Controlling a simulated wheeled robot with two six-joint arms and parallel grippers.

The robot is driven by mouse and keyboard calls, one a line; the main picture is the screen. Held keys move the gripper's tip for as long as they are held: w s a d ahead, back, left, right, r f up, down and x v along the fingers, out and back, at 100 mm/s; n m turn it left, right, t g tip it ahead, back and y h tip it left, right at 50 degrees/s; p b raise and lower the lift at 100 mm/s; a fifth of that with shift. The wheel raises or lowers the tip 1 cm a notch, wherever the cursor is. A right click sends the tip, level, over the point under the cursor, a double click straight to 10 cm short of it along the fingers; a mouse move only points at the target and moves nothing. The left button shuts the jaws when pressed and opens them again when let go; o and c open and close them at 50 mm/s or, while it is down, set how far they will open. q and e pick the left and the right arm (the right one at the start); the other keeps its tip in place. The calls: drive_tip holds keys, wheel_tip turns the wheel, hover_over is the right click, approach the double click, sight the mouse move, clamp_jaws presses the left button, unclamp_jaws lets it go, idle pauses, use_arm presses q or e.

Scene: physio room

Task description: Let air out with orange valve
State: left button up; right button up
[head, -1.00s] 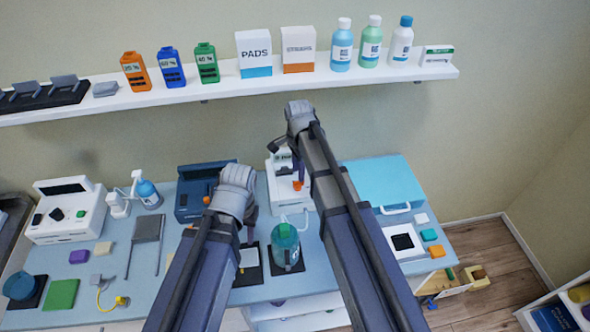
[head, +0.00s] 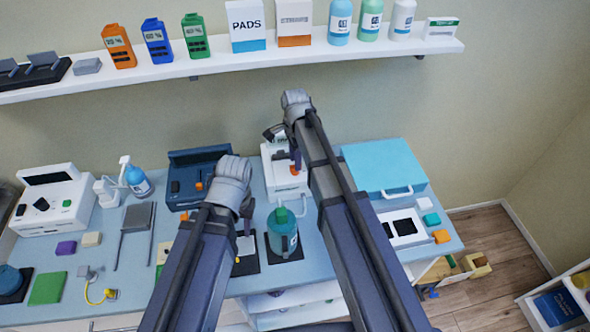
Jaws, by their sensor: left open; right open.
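A white device (head: 279,178) stands on the table below the shelf, with a small orange part (head: 294,170) on its front. A dark blue device (head: 176,184) to its left has an orange knob (head: 199,187). I cannot tell which orange part is the valve. My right gripper (head: 295,157) is open, in front of the white device and just above its orange part in the picture; contact cannot be told. My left gripper (head: 247,222) is open over the table, between the dark blue device and a teal jar (head: 281,242), partly hidden by its own wrist.
A light blue case (head: 380,168) stands right of my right arm. A white console (head: 48,212), a spray bottle (head: 137,182) and small blocks fill the left of the table (head: 110,240). A wall shelf (head: 222,60) with bottles and boxes hangs behind.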

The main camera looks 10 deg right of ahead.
wheel_tip(320, 180, down, 2)
drive_tip(key=shift+f+b, duration=0.1)
drive_tip(key=shift+b, duration=0.5)
drive_tip(key=shift+c, duration=0.2)
clamp_jaws()
